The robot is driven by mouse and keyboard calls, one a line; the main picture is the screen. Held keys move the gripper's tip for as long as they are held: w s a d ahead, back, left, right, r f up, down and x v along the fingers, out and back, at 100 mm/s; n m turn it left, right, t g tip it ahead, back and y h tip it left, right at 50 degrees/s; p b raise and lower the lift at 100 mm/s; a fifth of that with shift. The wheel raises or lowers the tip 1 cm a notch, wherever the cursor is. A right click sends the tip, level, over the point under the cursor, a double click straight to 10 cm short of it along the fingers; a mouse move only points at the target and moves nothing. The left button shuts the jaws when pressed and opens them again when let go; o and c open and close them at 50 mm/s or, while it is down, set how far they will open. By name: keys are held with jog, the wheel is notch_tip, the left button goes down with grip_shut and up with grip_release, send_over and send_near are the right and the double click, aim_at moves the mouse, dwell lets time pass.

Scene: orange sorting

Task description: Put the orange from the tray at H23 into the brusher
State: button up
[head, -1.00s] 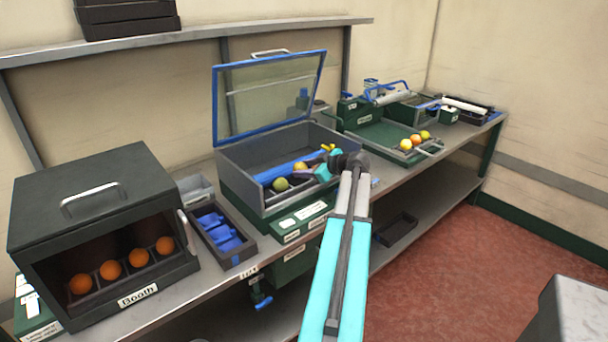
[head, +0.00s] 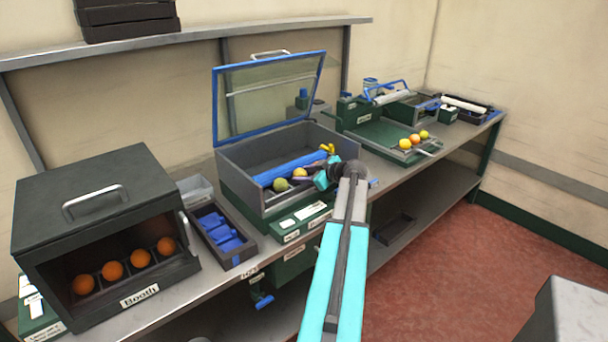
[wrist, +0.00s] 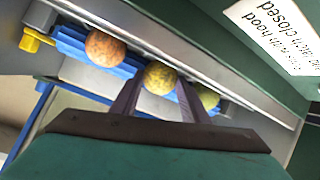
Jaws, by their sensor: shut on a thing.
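My gripper (wrist: 158,92) is shut on a speckled yellow fruit (wrist: 159,77), which also shows in the head view (head: 300,172). It is inside the front of the open grey box (head: 240,167), beside the blue roller (head: 292,170). In the wrist view a reddish-orange fruit (wrist: 105,45) lies to the left of the held one and a green fruit (wrist: 208,97) to its right. The green fruit also shows in the head view (head: 280,185). The reddish-orange fruit is hidden behind my gripper there. The box's blue-framed hood (head: 268,98) stands open.
A dark booth (head: 100,215) with several oranges stands at the left, beside a black bin (head: 222,232) of blue parts. A white label (wrist: 275,30) about the hood is on the box front.

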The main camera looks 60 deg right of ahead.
jog(key=shift+f, duration=0.15)
jog(key=shift+f, duration=0.15)
jog(key=o, duration=1.1)
jog(key=shift+r, duration=0.2)
jog(key=shift+s+a, duration=0.1)
jog(key=shift+s, duration=0.25)
jog(key=b+v, duration=0.2)
jog(key=v, duration=0.9)
jog(key=shift+r+b, duration=0.2)
jog(key=shift+b, duration=0.15)
